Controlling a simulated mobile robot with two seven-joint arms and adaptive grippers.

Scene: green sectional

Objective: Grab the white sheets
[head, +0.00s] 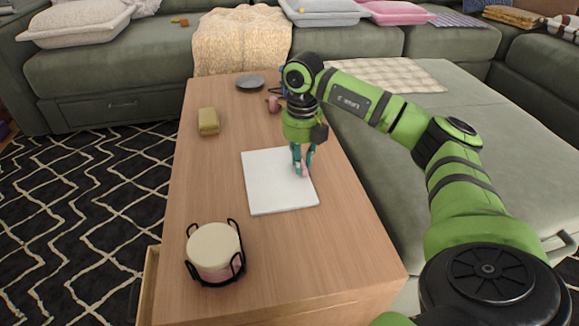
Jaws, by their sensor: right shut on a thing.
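The white sheets (272,191) lie as a flat stack in the middle of the wooden table (220,145). My right gripper (302,172) points down over the upper right part of the stack. Its teal fingers are closed together on the stack's right edge area, with a small pinkish spot between the tips. The grasped part is mostly hidden by the fingers. The stack looks level, and I cannot tell whether it is lifted off the table. My left gripper is out of the view.
A round cream-lidded container in a black wire holder (214,250) stands at the near left. A yellow block (208,121), a dark plate (250,82) and a small pink object (273,104) lie farther back. The green sectional (400,150) borders the table's right side.

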